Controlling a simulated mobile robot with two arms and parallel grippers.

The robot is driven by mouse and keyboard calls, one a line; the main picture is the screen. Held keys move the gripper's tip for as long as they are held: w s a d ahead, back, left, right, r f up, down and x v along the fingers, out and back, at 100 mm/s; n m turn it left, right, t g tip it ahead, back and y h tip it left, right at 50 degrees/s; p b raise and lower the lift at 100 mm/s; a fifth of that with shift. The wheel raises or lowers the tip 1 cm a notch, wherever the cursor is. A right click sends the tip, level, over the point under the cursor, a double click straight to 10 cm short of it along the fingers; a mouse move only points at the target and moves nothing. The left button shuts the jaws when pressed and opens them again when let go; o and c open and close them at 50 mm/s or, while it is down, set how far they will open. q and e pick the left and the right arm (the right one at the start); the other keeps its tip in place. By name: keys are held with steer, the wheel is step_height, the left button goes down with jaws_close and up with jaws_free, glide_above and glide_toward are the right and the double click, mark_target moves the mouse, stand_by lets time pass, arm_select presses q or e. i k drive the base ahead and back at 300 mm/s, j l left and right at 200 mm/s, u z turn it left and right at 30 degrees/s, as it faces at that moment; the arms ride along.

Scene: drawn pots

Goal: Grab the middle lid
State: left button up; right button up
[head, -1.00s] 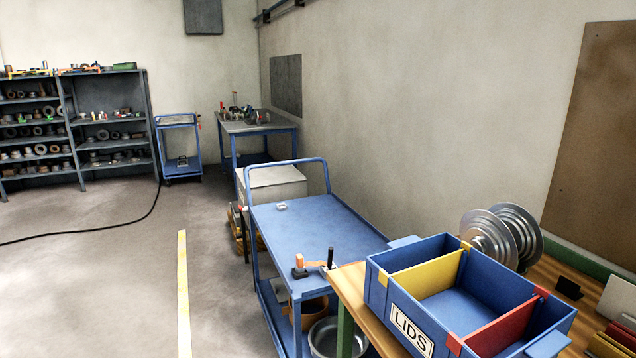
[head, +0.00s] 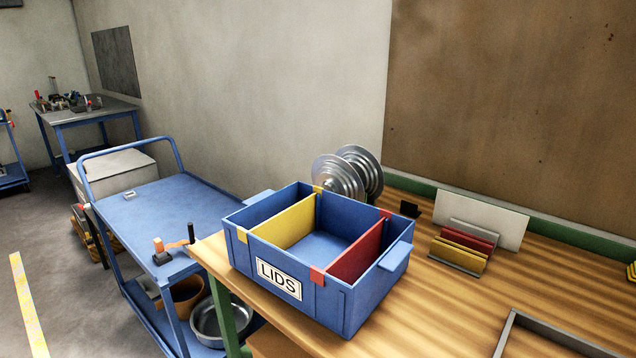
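Round silver stepped lids stand on edge behind the bin on the wooden table. A front lid (head: 336,178) and a larger lid (head: 370,165) behind it show; they overlap, so I cannot tell how many there are or which is the middle one. Their lower parts are hidden by the blue bin. The blue bin (head: 318,292), labelled LIDS, stands at the table's left end. A yellow divider (head: 285,228) and a red divider (head: 356,253) split it, and the visible compartments look empty. Neither of my grippers is in view.
A blue cart (head: 165,215) stands left of the table, with a metal pot (head: 208,325) on its lower shelf. A rack of coloured plates (head: 462,248) and a white panel (head: 485,216) stand right of the bin. A grey frame (head: 508,330) lies at the front right. Bare tabletop lies between.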

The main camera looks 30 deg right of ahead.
mark_target(331, 172)
steer(key=j+z, duration=0.15)
steer(key=z, duration=0.25)
steer(key=i+j+z, duration=0.1)
steer(key=z, duration=0.3)
steer(key=j+z, duration=0.2)
steer(key=z, duration=0.2)
steer(key=j+z, duration=0.15)
steer(key=z, duration=0.2)
